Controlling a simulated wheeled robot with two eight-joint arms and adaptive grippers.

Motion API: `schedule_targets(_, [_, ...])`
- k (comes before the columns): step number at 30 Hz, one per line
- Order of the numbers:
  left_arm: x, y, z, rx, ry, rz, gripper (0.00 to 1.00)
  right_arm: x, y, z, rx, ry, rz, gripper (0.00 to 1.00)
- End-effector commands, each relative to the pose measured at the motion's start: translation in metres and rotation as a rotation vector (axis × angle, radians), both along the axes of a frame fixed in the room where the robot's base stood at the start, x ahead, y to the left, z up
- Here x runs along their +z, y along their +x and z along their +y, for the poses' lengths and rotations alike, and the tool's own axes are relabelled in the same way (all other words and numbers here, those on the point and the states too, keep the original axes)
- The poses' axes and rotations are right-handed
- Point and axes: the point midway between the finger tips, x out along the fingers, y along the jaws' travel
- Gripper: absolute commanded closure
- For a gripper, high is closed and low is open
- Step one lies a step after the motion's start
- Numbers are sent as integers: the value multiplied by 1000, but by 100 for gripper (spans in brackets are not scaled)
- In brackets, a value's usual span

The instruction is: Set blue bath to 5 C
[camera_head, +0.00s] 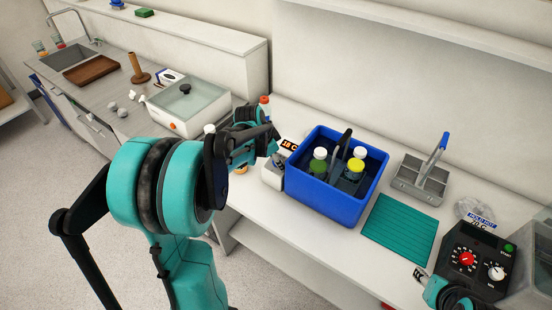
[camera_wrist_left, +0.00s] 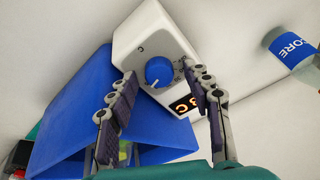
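The blue bath (camera_head: 337,195) is an open tub on the bench with several capped bottles in it. A white control box (camera_head: 272,178) stands at its left side, its display (camera_head: 289,145) reading 18 C. In the left wrist view, the box (camera_wrist_left: 143,42) carries a blue knob (camera_wrist_left: 159,71) with a white pointer line. The display there (camera_wrist_left: 186,104) is partly hidden by a finger. My left gripper (camera_head: 274,152) is open at the box, its fingertips (camera_wrist_left: 157,74) apart on either side of the knob; contact cannot be told. My right gripper (camera_head: 432,284) is at the lower right, partly cut off.
A teal mat (camera_head: 400,228), a grey caddy (camera_head: 420,180) and a dark heater with a red dial (camera_head: 466,259) stand right of the bath. A white lidded bath (camera_head: 188,106) stands left. A bottle with a blue label (camera_wrist_left: 291,48) is near my left wrist.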

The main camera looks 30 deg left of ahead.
Motion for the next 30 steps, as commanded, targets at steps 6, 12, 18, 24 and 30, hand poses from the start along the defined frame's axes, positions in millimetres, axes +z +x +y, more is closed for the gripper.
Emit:
schedule_targets(6, [1,0,0,0,0,0,50,0,0,0,0,0,0,61])
schedule_targets(12, [23,-10,2,1,0,0,50,0,0,0,0,0,0,61])
schedule_targets(18, [64,-27,7,2,-1,0,50,0,0,0,0,0,0,61])
schedule_targets(24, [97,-40,10,1,-2,1,50,0,0,0,0,0,0,61])
schedule_targets(30, [110,-45,11,1,-1,1,50,0,0,0,0,0,0,61])
